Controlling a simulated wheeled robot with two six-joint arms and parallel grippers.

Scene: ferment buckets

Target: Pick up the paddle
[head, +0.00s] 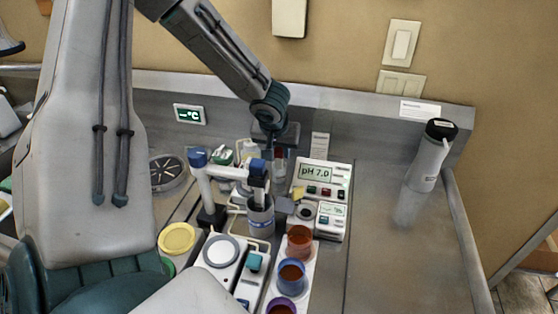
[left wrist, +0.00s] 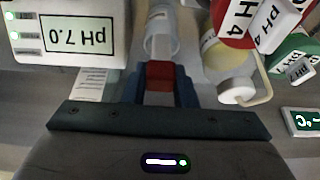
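A red handle, which looks like the top of the paddle (left wrist: 160,72), sits between the two blue fingers of my left gripper (left wrist: 160,88) in the left wrist view. The fingers press close on both sides with no clear gap. A clear cylinder (left wrist: 161,30) is just beyond it, so the paddle's lower part is hard to make out. My right gripper is out of view.
The pH meter (head: 322,177) reading 7.0 stands just right of the gripper. A white and blue jointed stand (head: 228,171) is close on the left.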

